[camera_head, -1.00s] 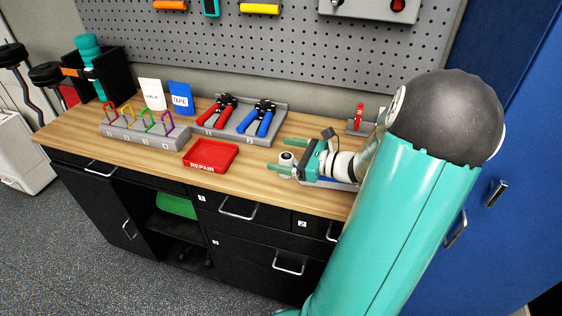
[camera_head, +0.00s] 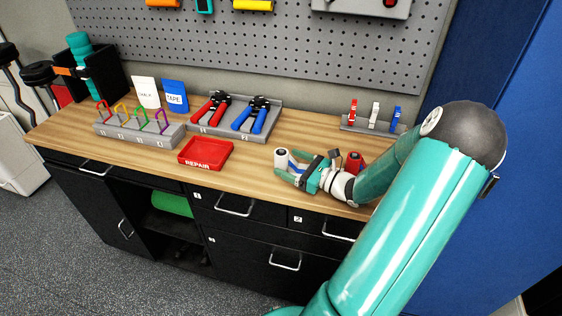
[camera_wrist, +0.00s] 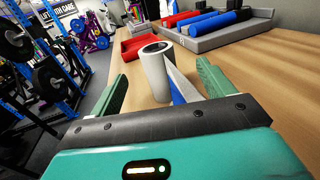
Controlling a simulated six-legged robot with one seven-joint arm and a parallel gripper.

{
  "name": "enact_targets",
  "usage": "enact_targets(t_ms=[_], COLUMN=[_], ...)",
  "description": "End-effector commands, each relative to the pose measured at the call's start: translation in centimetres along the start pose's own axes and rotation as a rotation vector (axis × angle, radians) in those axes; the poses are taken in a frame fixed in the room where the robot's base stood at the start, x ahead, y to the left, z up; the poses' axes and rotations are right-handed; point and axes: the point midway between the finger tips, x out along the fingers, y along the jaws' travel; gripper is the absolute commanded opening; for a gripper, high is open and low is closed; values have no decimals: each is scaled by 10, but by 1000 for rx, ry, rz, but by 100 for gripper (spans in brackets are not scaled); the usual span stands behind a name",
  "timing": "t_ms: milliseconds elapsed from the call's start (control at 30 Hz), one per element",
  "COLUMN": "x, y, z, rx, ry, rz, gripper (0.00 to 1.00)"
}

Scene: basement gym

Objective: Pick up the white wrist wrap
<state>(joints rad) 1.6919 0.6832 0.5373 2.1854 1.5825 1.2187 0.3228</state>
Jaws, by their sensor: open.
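The white wrist wrap, seen as an upright white roll with a dark top (camera_head: 281,157), stands on the wooden workbench right of the red tray. In the wrist view the white roll (camera_wrist: 155,78) stands between my two green fingers, with a visible space on the left finger's side. My gripper (camera_head: 284,163) is open and low over the bench, its fingers reaching around the roll. I cannot tell whether either finger touches the roll.
A red REPAIR tray (camera_head: 206,153) lies left of the roll. A grey holder with red and blue pliers (camera_head: 250,117) is behind. A small rack (camera_head: 372,124) with red, white and blue items stands at the back right. A red object (camera_head: 354,162) is beside my wrist.

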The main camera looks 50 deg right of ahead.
Motion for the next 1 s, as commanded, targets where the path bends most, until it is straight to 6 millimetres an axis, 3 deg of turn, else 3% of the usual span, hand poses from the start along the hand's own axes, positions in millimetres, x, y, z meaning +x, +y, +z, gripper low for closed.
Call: enact_targets(t_ms=[333,633,900,1000], x=[52,58,58,58], y=[0,0,0,0], z=[0,0,0,0], rx=[0,0,0,0], ry=[-1,0,0,0], rz=[1,0,0,0], gripper=[81,81,32,32])
